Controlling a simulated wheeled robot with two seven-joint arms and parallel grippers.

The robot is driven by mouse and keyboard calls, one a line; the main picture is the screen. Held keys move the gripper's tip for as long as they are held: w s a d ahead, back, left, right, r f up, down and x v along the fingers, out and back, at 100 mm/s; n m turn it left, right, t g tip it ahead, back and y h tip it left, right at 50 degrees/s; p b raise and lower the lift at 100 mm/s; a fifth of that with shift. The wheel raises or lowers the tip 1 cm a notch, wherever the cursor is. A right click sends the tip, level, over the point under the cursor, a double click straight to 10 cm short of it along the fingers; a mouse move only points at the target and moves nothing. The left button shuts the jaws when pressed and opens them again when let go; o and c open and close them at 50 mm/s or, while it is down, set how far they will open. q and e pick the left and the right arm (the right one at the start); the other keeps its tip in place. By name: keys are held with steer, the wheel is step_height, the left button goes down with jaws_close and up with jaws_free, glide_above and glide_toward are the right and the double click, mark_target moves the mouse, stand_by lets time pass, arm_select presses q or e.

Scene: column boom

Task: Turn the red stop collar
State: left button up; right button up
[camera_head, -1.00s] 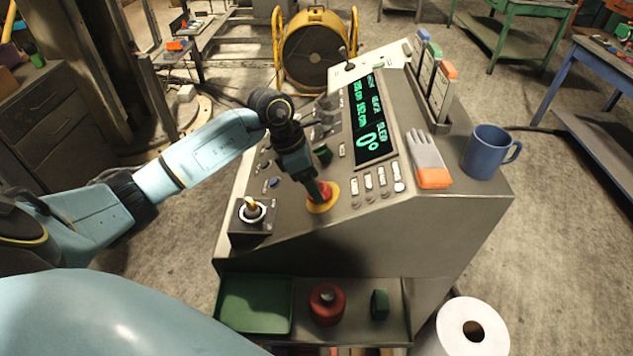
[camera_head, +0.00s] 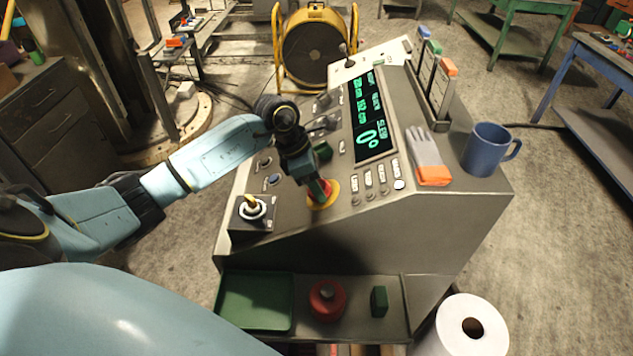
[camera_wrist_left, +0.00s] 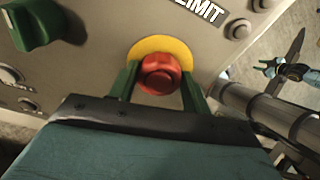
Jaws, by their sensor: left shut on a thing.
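The red stop collar (camera_head: 326,189) sits on a yellow disc (camera_head: 331,200) at the lower front of the sloped console. In the left wrist view the red collar (camera_wrist_left: 161,74) stands in front of the yellow disc (camera_wrist_left: 172,46), beside the word LIMIT. My left gripper (camera_head: 319,188) reaches down onto the collar. In the left wrist view my left gripper (camera_wrist_left: 160,80) has its green fingers on both sides of the collar, shut on it. The fingers and wrist hide part of the collar in the head view.
The console (camera_head: 420,220) carries a joystick box (camera_head: 238,221), a green-lit display (camera_head: 387,143), a glove (camera_head: 428,160) and a blue mug (camera_head: 484,150). A green knob (camera_wrist_left: 38,22) is near the gripper. A lower shelf holds a green tray (camera_head: 236,318), a red round object (camera_head: 327,299) and a green block (camera_head: 379,301).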

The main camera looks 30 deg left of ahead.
arm_select(q)
steer(key=shift+f+m+b, duration=0.15)
steer(key=shift+m+b, duration=0.25)
steer(key=shift+b, duration=0.4)
steer(key=m+b, duration=0.2)
steer(key=b, duration=0.1)
steer(key=m+b, duration=0.2)
steer(key=b, duration=0.1)
steer(key=m+t+b, duration=0.1)
steer(key=m+b, duration=0.1)
steer(key=b, duration=0.1)
steer(key=shift+s+m+b, duration=0.25)
steer(key=shift+m+b, duration=0.1)
steer(key=shift+m, duration=0.05)
steer(key=shift+s+d+m+b, duration=0.1)
steer(key=shift+m+b, duration=0.9)
steer(key=shift+b, duration=0.15)
steer(key=o, duration=1)
steer(key=shift+r, duration=0.2)
